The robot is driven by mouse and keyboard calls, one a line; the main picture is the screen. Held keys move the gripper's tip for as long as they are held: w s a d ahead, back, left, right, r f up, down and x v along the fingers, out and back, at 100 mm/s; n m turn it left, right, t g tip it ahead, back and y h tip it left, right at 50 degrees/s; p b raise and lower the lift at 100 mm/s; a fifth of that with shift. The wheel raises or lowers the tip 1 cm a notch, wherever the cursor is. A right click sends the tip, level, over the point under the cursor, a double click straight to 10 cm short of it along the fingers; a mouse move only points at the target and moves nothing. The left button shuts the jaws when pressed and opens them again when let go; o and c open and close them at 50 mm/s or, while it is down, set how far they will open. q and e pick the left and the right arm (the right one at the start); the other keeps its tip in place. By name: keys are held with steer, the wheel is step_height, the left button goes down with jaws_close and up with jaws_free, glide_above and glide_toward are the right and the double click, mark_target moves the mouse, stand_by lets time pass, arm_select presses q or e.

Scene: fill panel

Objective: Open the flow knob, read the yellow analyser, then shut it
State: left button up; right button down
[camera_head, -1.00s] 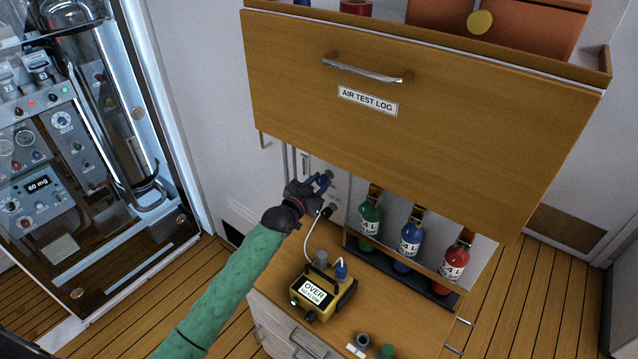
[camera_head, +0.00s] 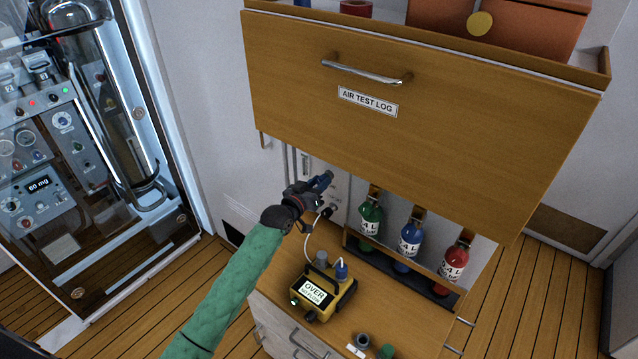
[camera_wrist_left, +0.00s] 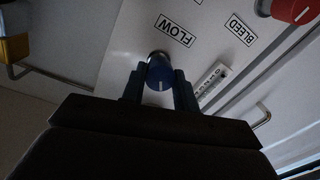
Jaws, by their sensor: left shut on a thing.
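The blue flow knob (camera_wrist_left: 160,75) sits on the white panel (camera_wrist_left: 125,50) under the FLOW label (camera_wrist_left: 174,31) in the left wrist view. My left gripper (camera_wrist_left: 160,92) is shut on the knob, one finger on each side. In the head view my left gripper (camera_head: 322,183) reaches the panel below the large drawer, and the knob is mostly hidden there. The yellow analyser (camera_head: 323,293) stands on the wooden counter. Its display reads OVER, with a smaller line below that seems to say NO FLOW. My right gripper is not in view.
A red knob (camera_wrist_left: 292,10) by the BLEED label (camera_wrist_left: 240,30) is beside the flow knob. The AIR TEST LOG drawer (camera_head: 420,130) overhangs the panel. Green (camera_head: 370,222), blue (camera_head: 409,240) and red (camera_head: 454,264) bottles stand right of the analyser.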

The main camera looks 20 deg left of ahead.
arm_select(q)
steer(key=shift+n, duration=0.9)
steer(key=n, duration=0.3)
steer(key=shift+a+p, duration=0.1)
steer(key=shift+p, duration=0.25)
steer(key=n, duration=0.2)
steer(key=shift+n, duration=0.3)
steer(key=shift+n+p, duration=0.3)
steer(key=shift+n, duration=0.6)
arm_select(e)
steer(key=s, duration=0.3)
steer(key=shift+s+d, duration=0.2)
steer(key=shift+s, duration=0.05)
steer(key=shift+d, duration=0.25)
arm_select(q)
steer(key=o, duration=1)
steer(key=shift+a, duration=0.1)
steer(key=shift+f, duration=0.1)
